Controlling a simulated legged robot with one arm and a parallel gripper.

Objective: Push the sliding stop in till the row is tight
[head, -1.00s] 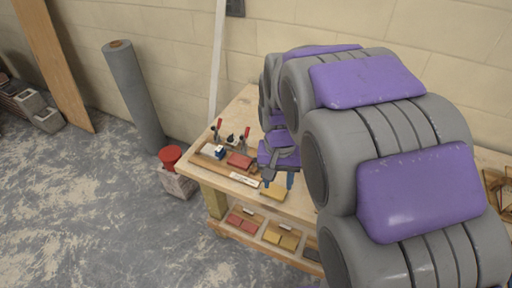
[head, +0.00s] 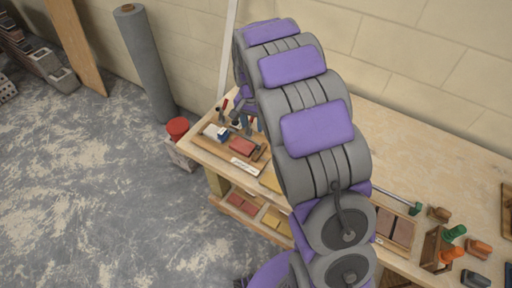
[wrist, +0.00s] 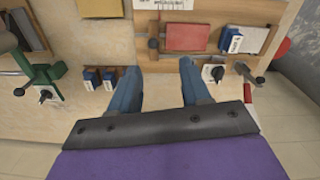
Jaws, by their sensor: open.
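A wooden jig board (head: 228,152) lies on the bench and holds a red block (head: 241,146) and a blue-and-white block (head: 215,132). In the wrist view, the red block (wrist: 187,37) lies beside the blue-and-white block (wrist: 230,40), with a narrow gap between them. A wooden bar with a dark knob (wrist: 153,43), which looks like the sliding stop, stands at the red block's left side. My gripper (wrist: 160,72) is open and empty, its blue fingers apart near the board's edge. Its fingertips show only partly in the head view.
A black knob on a white plate (wrist: 212,73) sits near the right finger. A green clamp (wrist: 40,77) and small blue blocks (wrist: 91,79) are to the left. A red-lidded bucket (head: 178,128) stands beside the bench, and the floor left of it is clear.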

